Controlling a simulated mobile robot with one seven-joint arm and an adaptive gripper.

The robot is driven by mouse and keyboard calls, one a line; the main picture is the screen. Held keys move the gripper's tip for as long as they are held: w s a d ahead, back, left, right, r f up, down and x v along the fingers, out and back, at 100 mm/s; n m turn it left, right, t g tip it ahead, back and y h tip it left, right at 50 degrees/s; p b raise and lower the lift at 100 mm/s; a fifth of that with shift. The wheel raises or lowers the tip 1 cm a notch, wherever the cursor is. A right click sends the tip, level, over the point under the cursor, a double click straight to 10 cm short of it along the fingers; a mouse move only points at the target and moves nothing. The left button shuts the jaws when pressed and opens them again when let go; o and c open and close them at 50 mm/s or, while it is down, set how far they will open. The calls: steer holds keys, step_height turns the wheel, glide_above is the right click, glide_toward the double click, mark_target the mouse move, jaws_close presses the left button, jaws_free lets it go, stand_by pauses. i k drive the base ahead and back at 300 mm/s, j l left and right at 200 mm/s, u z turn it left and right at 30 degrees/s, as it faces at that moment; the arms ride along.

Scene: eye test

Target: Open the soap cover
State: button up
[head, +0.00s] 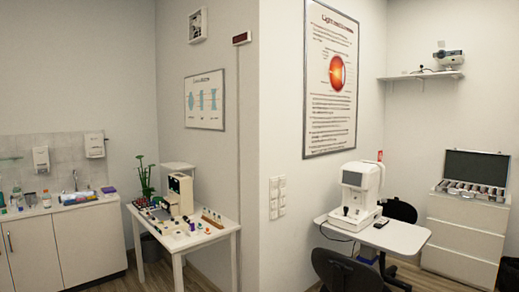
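Two white dispensers hang on the tiled wall at the left of the head view. One dispenser (41,159) is over the counter's left part, and the other dispenser (94,146) is higher and to the right, near the faucet (75,180). Either may be the soap dispenser; I cannot tell which. Both look closed at this distance, and no separate soap cover can be made out. My gripper is not in view.
A white counter (85,245) with bottles stands below the dispensers. A white table (200,240) with many small items stands to its right. Past the wall corner are an eye-test machine (360,190) on a table, dark chairs (345,272) and a drawer cabinet (462,245).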

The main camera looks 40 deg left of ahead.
mark_target(41, 154)
steer(key=u, duration=2.6)
steer(key=i+u, duration=0.15)
steer(key=i+j, duration=0.1)
steer(key=i, duration=1.95)
steer(key=i+j, duration=0.15)
steer(key=i, duration=1.9)
steer(key=i+j, duration=0.1)
steer(key=i, duration=1.95)
